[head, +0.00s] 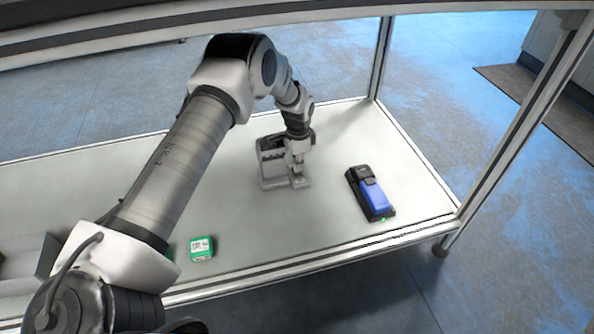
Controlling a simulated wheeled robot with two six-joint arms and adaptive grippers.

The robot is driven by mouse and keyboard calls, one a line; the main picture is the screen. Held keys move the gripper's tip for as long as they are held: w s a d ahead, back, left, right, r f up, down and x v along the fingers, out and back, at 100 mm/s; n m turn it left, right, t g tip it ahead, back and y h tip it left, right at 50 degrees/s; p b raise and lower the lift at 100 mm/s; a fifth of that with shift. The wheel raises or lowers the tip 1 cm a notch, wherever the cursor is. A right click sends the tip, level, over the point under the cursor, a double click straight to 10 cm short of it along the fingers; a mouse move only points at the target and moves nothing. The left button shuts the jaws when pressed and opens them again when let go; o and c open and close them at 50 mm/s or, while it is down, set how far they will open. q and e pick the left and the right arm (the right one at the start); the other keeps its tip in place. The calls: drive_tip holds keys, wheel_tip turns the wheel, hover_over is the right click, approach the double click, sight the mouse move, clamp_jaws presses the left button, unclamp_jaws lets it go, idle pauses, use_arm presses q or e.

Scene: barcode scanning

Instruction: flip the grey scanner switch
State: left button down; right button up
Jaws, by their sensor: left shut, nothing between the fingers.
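My left gripper (298,172) points down at the scanner's right side. Its fingers are shut with nothing between them. They are at or very near the scanner, but I cannot tell whether they touch it. The switch itself cannot be made out; the gripper covers part of the scanner. My right gripper is not in view.
A blue and black device (371,194) with a small green light lies to the right on the table (325,215). A green and white box (202,248) lies near the front edge, beside my left arm. Metal frame posts rise at the table's right side. The table's middle front is clear.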

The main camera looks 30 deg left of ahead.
use_arm(q)
drive_tip(key=shift+f, duration=0.1)
wheel_tip(320, 180, up, 7)
drive_tip(key=p, duration=0.6)
drive_tip(key=shift+f, duration=0.1)
idle(0.5)
